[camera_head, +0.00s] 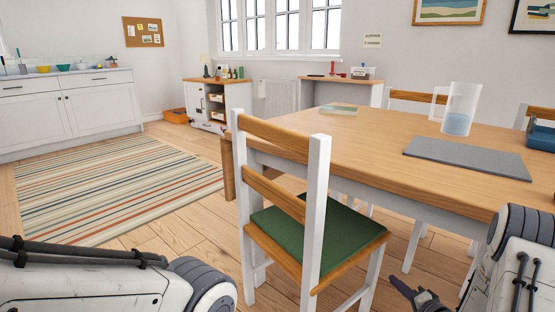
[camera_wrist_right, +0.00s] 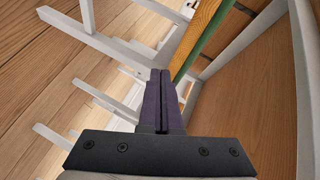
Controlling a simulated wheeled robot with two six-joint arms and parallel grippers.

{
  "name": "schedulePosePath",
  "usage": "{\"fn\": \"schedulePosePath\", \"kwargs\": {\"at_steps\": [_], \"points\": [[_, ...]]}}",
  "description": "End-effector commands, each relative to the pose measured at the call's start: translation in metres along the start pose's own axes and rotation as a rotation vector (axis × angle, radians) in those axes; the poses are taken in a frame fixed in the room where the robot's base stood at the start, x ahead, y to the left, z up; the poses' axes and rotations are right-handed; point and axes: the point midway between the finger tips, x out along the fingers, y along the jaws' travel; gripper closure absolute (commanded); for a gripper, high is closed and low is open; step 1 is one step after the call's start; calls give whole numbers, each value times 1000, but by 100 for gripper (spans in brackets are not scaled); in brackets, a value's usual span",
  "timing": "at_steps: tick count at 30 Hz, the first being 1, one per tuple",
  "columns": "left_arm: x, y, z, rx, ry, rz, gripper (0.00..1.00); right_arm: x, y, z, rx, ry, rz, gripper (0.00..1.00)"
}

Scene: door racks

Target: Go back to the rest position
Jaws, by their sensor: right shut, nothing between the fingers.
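My right gripper (camera_head: 421,297) shows at the bottom right of the head view, low beside the table and to the right of the chair. In the right wrist view its two dark fingers (camera_wrist_right: 161,100) lie together, with nothing between them. My left arm comes in at the lower left of the head view, but its gripper is out of the picture. A white wooden chair (camera_head: 318,190) with a green seat stands in front of me at the table. Its green seat edge also shows in the right wrist view (camera_wrist_right: 208,35), close past the fingertips.
The wooden table (camera_head: 380,140) holds a clear pitcher (camera_head: 460,110), a grey mat (camera_head: 468,156), a book (camera_head: 339,110) and a blue container (camera_head: 541,137). A striped rug (camera_head: 110,185) lies on open floor at left. White cabinets (camera_head: 65,110) line the far left wall.

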Motion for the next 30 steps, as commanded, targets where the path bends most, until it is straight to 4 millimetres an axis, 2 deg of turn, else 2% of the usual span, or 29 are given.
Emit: {"fn": "schedulePosePath", "kwargs": {"at_steps": [1, 3, 5, 8, 11, 14, 17, 20, 21, 24, 30], "points": [[0, 0, 0, 0, 0, 0, 5, 9, -16, 4, -121, -19, 79, 100], [0, 0, 0, 0, 0, 0, 5, 13, -28, 10, -279, -46, 207, 100], [0, 0, 0, 0, 0, 0, 5, 10, -39, 18, -402, -81, 311, 100], [0, 0, 0, 0, 0, 0, 5, -4, -57, 37, -578, -161, 469, 100], [0, 0, 0, 0, 0, 0, 5, -32, -76, 64, -721, -276, 600, 100], [0, 0, 0, 0, 0, 0, 5, -70, -95, 98, -834, -429, 698, 100], [0, 0, 0, 0, 0, 0, 5, -117, -111, 141, -921, -622, 749, 100], [0, 0, 0, 0, 0, 0, 5, -173, -126, 189, -989, -851, 743, 100], [-17, 1, -1, 0, -1, 0, 5, -180, -154, 202, -1036, -902, 709, 100], [-33, 2, -2, 0, 1, 0, 5, -204, -189, 236, -1124, -1018, 645, 100], [-52, 4, -3, 0, 0, 0, 5, -253, -232, 276, -1253, -1189, 549, 100]]}}
